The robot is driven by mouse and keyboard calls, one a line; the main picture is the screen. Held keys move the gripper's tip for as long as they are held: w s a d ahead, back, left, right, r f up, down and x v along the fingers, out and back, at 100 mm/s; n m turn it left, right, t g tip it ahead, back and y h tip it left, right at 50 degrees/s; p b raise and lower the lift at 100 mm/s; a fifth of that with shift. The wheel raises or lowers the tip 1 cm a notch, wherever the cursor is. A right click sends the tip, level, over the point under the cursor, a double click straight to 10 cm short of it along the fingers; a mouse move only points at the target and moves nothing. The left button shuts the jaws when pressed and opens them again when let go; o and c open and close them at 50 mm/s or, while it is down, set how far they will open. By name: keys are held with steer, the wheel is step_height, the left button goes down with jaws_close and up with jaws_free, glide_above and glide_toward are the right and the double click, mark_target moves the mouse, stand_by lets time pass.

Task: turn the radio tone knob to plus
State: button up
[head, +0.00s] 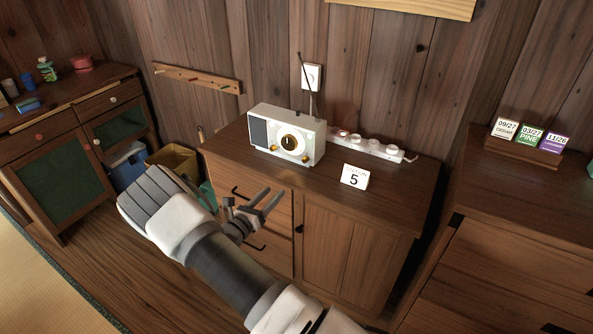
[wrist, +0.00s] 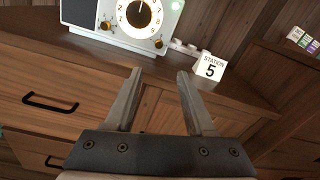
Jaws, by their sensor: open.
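The white radio (head: 287,134) stands on the wooden cabinet, with a dark speaker panel at left, a round dial at right and an antenna on top. Two small brass knobs sit under the dial: a left knob (head: 273,148) and a right knob (head: 305,157). In the wrist view they show as a left knob (wrist: 105,25) and a right knob (wrist: 158,43). Their labels are too small to read, so I cannot tell which is the tone knob. My gripper (head: 272,200) is open and empty, in front of the cabinet and below the radio; its fingers (wrist: 157,72) point toward the radio, apart from it.
A "STATION 5" card (head: 354,177) stands on the cabinet top (head: 400,190) right of the radio. A white power strip (head: 368,146) lies behind it. Drawer handles (wrist: 50,103) stick out from the cabinet front. Another cabinet (head: 520,220) stands at right; bins (head: 172,160) stand at left.

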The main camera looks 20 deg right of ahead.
mark_target(304, 161)
steer(key=b+x, duration=0.2)
steer(key=x, duration=1.5)
steer(key=shift+w+d+f, duration=0.1)
steer(key=shift+w+f, duration=0.05)
steer(key=shift+w, duration=0.05)
steer(key=shift+c, duration=0.3)
jaws_close()
